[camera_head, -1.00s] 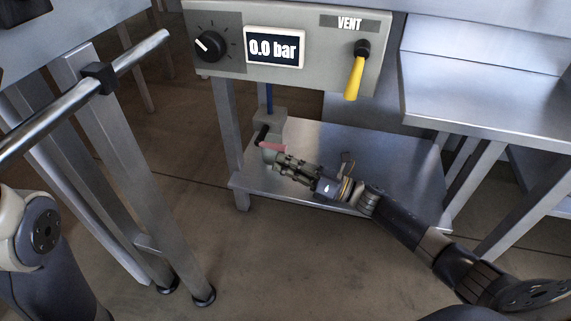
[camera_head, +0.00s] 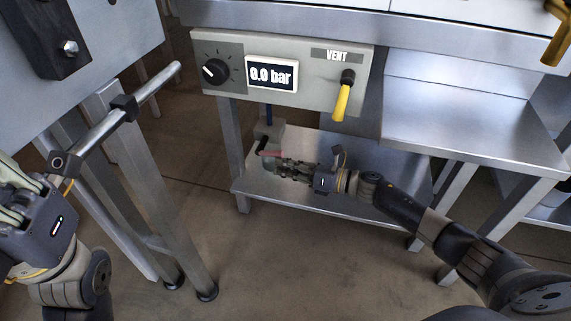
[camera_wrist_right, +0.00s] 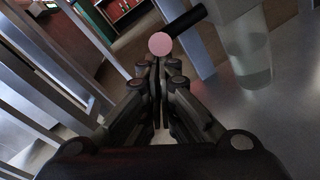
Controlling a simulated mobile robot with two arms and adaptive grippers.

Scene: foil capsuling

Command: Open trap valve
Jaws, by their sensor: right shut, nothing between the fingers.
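In the right wrist view the lever's round pink end (camera_wrist_right: 159,44) and black rod (camera_wrist_right: 187,32) show beside a pale cylinder (camera_wrist_right: 245,45). My right gripper (camera_head: 281,166) is shut and empty, its fingertips close to the pink end; I cannot tell whether they touch. My left gripper (camera_head: 14,205) is at the left edge, partly cut off, away from the valve.
A metal bar (camera_head: 150,88) and table legs stand at left. A steel table (camera_head: 465,115) stands at right.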

